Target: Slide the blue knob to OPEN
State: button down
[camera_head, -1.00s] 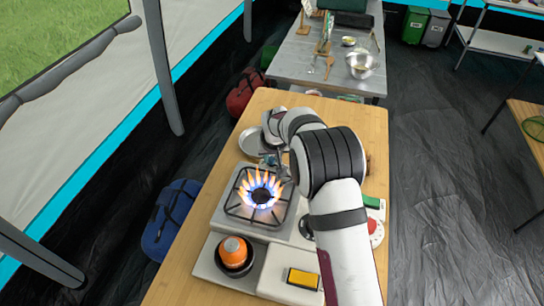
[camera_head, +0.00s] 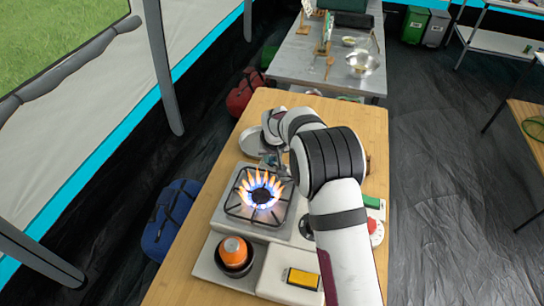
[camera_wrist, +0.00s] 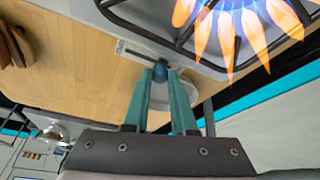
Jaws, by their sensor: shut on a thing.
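The blue knob (camera_wrist: 160,72) shows in the wrist view, on a pale slotted plate (camera_wrist: 135,52) at the edge of the stove. My gripper (camera_wrist: 161,80) has its two teal fingers close about the knob, shut on it. The lettering on the plate is too small to read. In the head view my gripper (camera_head: 270,160) is at the far side of the stove, mostly behind my arm, and the knob is hidden there.
The burner flame (camera_head: 261,188) burns tall on the stove grate (camera_head: 232,207), very near my gripper. A metal plate (camera_head: 250,142) lies beyond the stove. An orange item in a dark bowl (camera_head: 233,270) and a yellow block (camera_head: 302,279) are in front.

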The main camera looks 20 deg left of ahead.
dwell(0.4)
jog(key=shift+d, duration=2.05)
jog(key=c, duration=0.7)
grip_release()
jog(key=shift+r, duration=0.1)
jog(key=v, duration=1.5)
jog(key=shift+s+r, duration=0.1)
jog(key=shift+r, duration=0.2)
